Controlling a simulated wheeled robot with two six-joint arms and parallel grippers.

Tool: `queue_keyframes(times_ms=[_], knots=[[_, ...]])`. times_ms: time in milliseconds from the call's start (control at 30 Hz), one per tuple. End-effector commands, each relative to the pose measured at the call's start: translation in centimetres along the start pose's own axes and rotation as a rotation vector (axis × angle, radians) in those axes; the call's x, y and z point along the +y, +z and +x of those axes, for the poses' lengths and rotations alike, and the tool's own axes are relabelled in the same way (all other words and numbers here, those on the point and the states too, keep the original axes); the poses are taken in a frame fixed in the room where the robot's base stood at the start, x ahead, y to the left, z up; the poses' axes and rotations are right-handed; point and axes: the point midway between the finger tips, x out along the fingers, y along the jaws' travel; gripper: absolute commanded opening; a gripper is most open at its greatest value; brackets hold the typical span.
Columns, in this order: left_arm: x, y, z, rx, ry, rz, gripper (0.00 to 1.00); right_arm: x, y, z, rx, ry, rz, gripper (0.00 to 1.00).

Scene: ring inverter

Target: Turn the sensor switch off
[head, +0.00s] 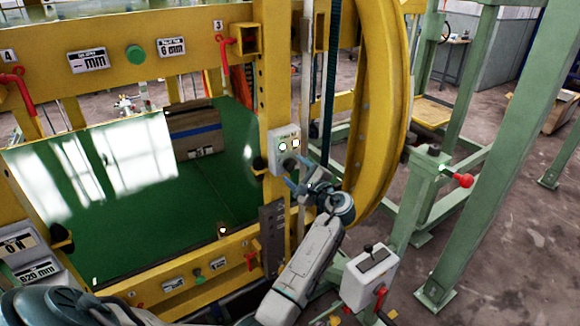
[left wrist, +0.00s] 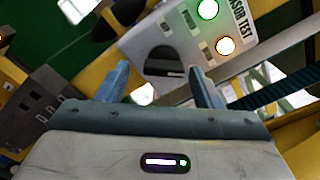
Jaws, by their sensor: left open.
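The sensor switch is a dark round knob (left wrist: 165,60) with a pale slot-like mark, on a light grey box (head: 284,140) labelled "SENSOR TEST" in the left wrist view. The box is fixed to a yellow post. Two round lights above the knob are lit, one green (left wrist: 207,9) and one pale yellow (left wrist: 225,46). My left gripper (head: 296,173) is open and close in front of the box's lower part. In the left wrist view its two blue fingers (left wrist: 160,82) stand either side of the knob. Contact cannot be told. My right gripper is out of view.
A yellow frame (head: 190,48) surrounds a green panel left of the box. A curved yellow ring (head: 382,90) stands close on the right. A grey box with a small lever (head: 370,277) is at lower right, near green posts (head: 492,160).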

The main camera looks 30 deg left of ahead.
Motion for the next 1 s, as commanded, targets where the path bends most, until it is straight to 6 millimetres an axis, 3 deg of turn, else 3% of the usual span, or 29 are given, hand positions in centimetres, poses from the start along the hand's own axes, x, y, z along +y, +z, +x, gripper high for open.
queue_keyframes(times_ms=[233,467,767,1000], knots=[[0.0,0.0,-0.1,0.000,0.000,0.000,0.58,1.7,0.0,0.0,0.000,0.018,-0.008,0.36],[0.0,0.0,0.0,0.000,-0.001,-0.001,0.15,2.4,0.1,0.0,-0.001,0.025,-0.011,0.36],[0.0,-0.1,0.0,-0.001,-0.003,-0.029,0.15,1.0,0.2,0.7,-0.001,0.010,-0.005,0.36],[0.2,-0.2,0.1,-0.003,-0.005,-0.151,0.15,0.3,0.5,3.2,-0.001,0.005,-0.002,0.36]])
